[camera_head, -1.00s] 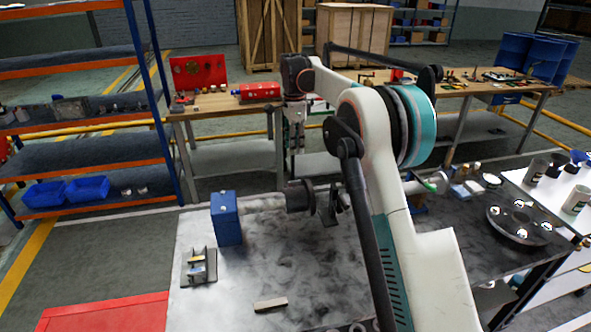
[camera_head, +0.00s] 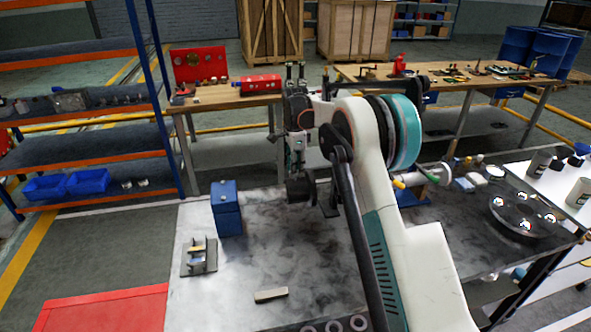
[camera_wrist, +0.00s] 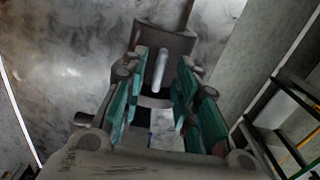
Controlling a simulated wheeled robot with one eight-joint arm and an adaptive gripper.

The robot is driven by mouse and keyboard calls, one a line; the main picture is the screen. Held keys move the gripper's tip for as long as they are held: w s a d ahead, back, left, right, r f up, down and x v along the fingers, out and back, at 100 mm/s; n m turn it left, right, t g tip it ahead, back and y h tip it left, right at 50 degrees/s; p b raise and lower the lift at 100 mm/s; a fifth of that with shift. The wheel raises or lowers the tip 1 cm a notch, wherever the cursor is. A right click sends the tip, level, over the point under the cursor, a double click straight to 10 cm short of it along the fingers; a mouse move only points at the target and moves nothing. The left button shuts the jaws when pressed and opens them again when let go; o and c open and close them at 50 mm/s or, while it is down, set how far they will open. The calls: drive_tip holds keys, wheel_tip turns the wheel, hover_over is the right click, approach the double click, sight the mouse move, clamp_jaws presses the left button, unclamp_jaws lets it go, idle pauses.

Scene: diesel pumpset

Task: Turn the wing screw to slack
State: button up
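In the wrist view a pale, narrow upright piece (camera_wrist: 158,72), which looks like the wing screw seen edge-on, stands out from a dark grey block (camera_wrist: 172,40). My gripper (camera_wrist: 162,64) is open, its two teal-padded fingers on either side of the pale piece, with a visible gap on both sides. In the head view my gripper (camera_head: 300,158) points down just above a dark fixture (camera_head: 300,190) on the marble-patterned bench (camera_head: 250,262). The screw itself is hidden there by the gripper and arm.
A blue box (camera_head: 227,210) and a small metal bracket (camera_head: 199,257) stand left on the bench. A pale bar (camera_head: 271,295) lies near the front. A round flange (camera_head: 522,215) is at the right.

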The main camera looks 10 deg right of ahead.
drive_tip(key=shift+f, duration=0.15)
clamp_jaws()
idle(0.4)
